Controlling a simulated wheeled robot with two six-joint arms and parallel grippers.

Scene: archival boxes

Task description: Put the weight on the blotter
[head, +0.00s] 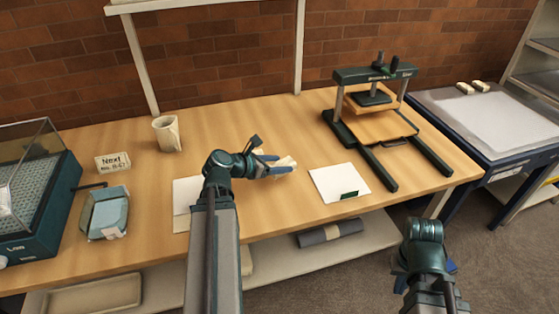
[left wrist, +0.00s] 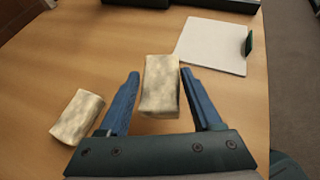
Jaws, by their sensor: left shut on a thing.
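My left gripper (head: 277,163) is over the middle of the wooden table, its blue fingers shut on a cream, mottled block that looks like the weight (left wrist: 161,86). In the head view the weight (head: 287,161) shows partly behind the fingers. A second, similar block (left wrist: 77,117) lies to the left of the fingers in the left wrist view. A white square pad with a dark green tab, likely the blotter (head: 338,182), lies flat to the right of my left gripper; it also shows in the left wrist view (left wrist: 212,46). My right gripper (head: 452,266) is low at the right, its fingers mostly hidden.
A dark green press (head: 375,74) stands to the right of the pad. A side table (head: 490,117) bears a pale panel and two small blocks.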

